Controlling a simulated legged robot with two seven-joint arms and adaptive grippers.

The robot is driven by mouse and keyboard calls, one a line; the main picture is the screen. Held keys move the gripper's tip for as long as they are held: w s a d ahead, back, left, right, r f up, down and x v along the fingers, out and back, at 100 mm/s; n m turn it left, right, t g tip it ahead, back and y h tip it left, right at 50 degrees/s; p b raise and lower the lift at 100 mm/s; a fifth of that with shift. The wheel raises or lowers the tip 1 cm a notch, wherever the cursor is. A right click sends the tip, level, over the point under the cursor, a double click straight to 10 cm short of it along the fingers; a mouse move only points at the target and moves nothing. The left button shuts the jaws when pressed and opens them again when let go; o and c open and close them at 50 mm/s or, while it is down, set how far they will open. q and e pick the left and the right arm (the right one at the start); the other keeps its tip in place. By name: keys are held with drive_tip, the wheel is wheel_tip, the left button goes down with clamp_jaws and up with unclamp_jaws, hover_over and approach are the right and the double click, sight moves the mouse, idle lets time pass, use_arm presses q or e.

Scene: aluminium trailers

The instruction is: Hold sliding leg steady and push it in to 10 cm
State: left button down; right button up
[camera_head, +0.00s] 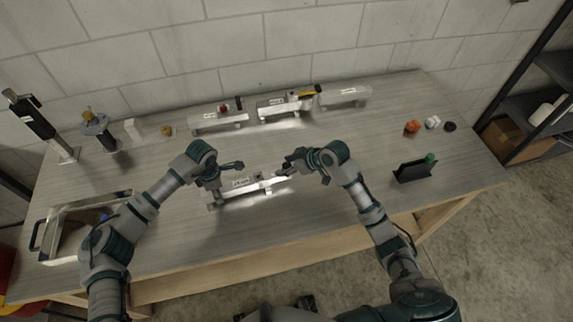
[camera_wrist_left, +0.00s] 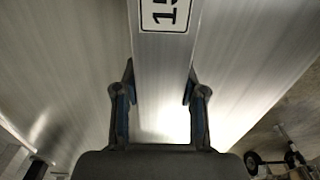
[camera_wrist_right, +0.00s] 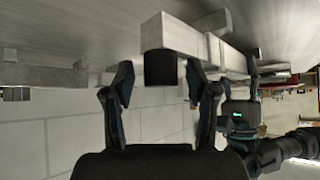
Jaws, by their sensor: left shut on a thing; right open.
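An aluminium trailer piece (camera_head: 245,187) with a printed label lies near the middle of the bench. My left gripper (camera_head: 226,172) is at its left part. In the left wrist view its fingers (camera_wrist_left: 160,90) are shut on both sides of the aluminium bar (camera_wrist_left: 160,60), below a label partly reading "15". My right gripper (camera_head: 287,164) is at the right end of the piece. In the right wrist view it is open (camera_wrist_right: 160,75), with the leg's black end cap (camera_wrist_right: 160,68) between its fingertips and gaps on both sides. The pale leg (camera_wrist_right: 185,37) extends beyond the cap.
Similar aluminium pieces (camera_head: 220,121) stand along the back of the bench. A metal tray (camera_head: 50,218) is at left. The bench between is clear.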

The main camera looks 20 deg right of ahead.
clamp_jaws()
drive_tip(key=shift+s+a, duration=0.15)
drive_tip(key=shift+a, duration=1.25)
unclamp_jaws()
drive_tip(key=v, duration=1.2)
drive_tip(key=shift+d, duration=0.1)
